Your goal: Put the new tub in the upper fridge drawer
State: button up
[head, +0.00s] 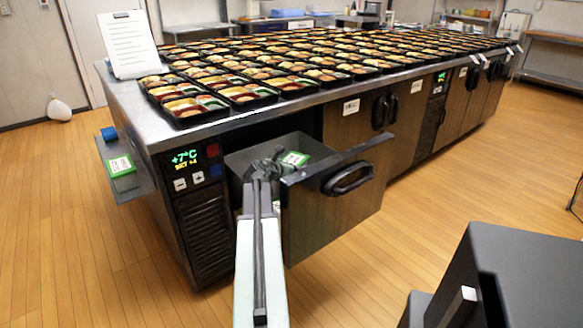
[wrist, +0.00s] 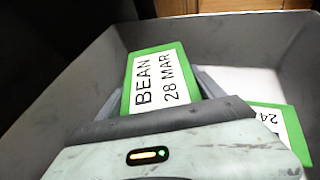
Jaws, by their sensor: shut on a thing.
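My gripper (head: 264,165) is inside the open upper fridge drawer (head: 335,205). In the wrist view my gripper (wrist: 160,92) is shut on a green-lidded tub (wrist: 160,80) labelled "BEAN 28 MAR", with a finger at each side. The drawer's grey walls (wrist: 75,70) surround it; whether the tub touches the floor I cannot tell. A second green-lidded tub (wrist: 280,125) lies in the drawer to the right, its label partly hidden and showing "24". It also shows in the head view (head: 295,158). My gripper hides the held tub in the head view.
A side shelf (head: 135,188) at the counter's left end carries another green-lidded tub (head: 120,165) and a blue item (head: 109,134). Many filled bento trays cover the steel counter (head: 245,124). The wooden floor at right is partly clear, with a dark box (head: 525,275) at the lower right.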

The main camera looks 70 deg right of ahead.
jog(key=shift+f, duration=0.3)
jog(key=o, duration=1.8)
jog(key=shift+c, duration=0.2)
jog(key=shift+r, duration=0.3)
jog(key=shift+r+p, duration=0.65)
jog(key=shift+p, duration=0.1)
jog(key=p+v, duration=0.4)
jog(key=v, duration=0.8)
jog(key=shift+f, duration=0.35)
